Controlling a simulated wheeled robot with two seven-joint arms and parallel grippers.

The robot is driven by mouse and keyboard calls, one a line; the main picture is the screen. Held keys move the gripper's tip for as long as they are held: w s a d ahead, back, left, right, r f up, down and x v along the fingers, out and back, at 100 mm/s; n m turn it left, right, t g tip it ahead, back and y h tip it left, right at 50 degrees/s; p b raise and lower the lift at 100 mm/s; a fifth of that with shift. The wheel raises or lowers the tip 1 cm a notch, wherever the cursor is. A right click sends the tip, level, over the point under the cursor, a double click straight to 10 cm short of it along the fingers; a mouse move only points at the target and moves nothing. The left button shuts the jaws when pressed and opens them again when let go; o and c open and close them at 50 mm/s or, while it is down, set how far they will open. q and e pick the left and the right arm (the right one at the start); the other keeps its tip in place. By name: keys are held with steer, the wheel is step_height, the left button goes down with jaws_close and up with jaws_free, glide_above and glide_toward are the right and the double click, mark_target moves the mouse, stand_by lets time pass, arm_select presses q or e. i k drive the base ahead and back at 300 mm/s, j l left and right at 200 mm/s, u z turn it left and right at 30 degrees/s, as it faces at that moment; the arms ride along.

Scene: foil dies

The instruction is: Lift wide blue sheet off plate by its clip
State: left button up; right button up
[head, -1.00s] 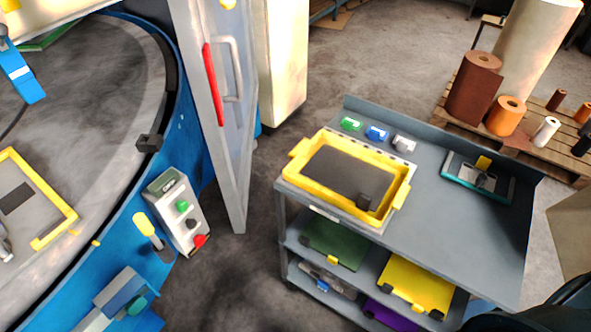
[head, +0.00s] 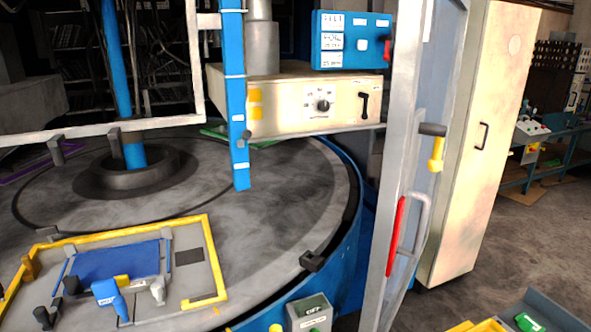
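A wide blue sheet (head: 118,260) lies on the grey plate (head: 205,285) with a yellow edge frame, at the lower left of the head view on the round table. A small yellow piece, which looks like its clip (head: 122,281), sits at the sheet's near edge. A blue labelled block (head: 107,297) stands just in front and partly covers that edge. Grey and dark clamp-like parts stand around the sheet, one of them a grey one (head: 157,290) at its near right corner. Neither of my grippers is in view.
The large round grey table (head: 275,190) has a blue rim. A blue upright post (head: 237,100) stands behind the plate. A grey door (head: 415,150) with a red handle stands open at the right. A cart's yellow tray (head: 478,326) shows at the bottom right.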

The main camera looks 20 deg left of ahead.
mark_target(142, 261)
steer(key=u, duration=1.7)
steer(key=i+j+z, duration=0.1)
steer(key=j, duration=0.2)
steer(key=i+j+z, duration=0.1)
steer(key=i+j, duration=0.25)
steer(key=j, duration=0.25)
steer(key=i+j+z, duration=0.15)
steer(key=j, duration=0.15)
steer(key=l+u, duration=0.45)
steer(key=i+j, duration=0.05)
